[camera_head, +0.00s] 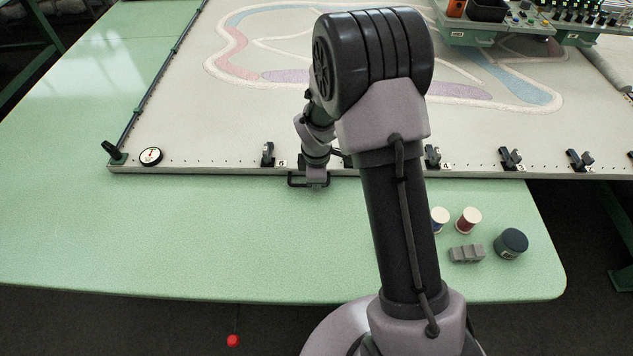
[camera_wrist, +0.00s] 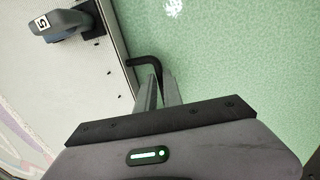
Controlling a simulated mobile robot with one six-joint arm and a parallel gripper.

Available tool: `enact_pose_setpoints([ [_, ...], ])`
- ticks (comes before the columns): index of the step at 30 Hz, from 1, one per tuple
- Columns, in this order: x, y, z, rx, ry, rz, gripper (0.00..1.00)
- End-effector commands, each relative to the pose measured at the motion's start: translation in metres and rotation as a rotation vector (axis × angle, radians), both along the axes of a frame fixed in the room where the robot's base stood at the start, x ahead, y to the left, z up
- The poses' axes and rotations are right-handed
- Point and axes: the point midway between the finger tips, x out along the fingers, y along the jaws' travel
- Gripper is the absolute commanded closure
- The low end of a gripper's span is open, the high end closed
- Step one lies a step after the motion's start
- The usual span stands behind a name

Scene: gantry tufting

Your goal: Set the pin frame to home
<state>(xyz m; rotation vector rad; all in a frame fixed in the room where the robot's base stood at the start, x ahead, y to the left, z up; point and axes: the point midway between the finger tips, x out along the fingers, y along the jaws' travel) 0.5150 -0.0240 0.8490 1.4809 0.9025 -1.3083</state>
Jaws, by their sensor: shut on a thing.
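The pin frame (camera_head: 210,168) is a long pale rail along the front of the stretched cloth, with small pins and numbered black clamps. A black bracket handle (camera_head: 292,183) sticks out from its front edge over the green table. My gripper (camera_head: 317,184) is shut on this handle; in the wrist view the fingers (camera_wrist: 158,98) close on the black bent bar (camera_wrist: 148,61). A clamp labelled 5 (camera_wrist: 62,25) shows beside the handle in the wrist view. My arm hides part of the rail in the head view. No home mark can be made out.
A round white dial (camera_head: 151,156) and a black lever (camera_head: 114,152) sit at the frame's left corner. Thread spools (camera_head: 468,220), a grey block (camera_head: 467,254) and a dark round tin (camera_head: 511,243) stand on the table at right. The table's left front (camera_head: 130,235) is clear.

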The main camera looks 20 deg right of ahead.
Motion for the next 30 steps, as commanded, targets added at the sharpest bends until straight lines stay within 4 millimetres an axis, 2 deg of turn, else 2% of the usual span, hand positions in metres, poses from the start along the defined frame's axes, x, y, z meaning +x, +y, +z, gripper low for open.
enact_pose_setpoints([
  [1, 0.007, -0.002, 0.003, -0.002, -0.020, 0.005, 1.00],
  [6, 0.009, -0.002, 0.004, -0.002, -0.024, 0.006, 1.00],
  [7, 0.009, -0.002, 0.004, -0.003, -0.025, 0.006, 0.85],
  [10, 0.008, -0.002, 0.003, -0.003, -0.022, 0.006, 0.67],
  [20, 0.005, -0.001, 0.005, -0.002, -0.016, 0.005, 0.67],
  [23, 0.003, 0.000, 0.020, -0.002, -0.016, 0.004, 0.67],
  [30, -0.009, 0.004, 0.094, -0.002, -0.020, 0.005, 0.67],
])
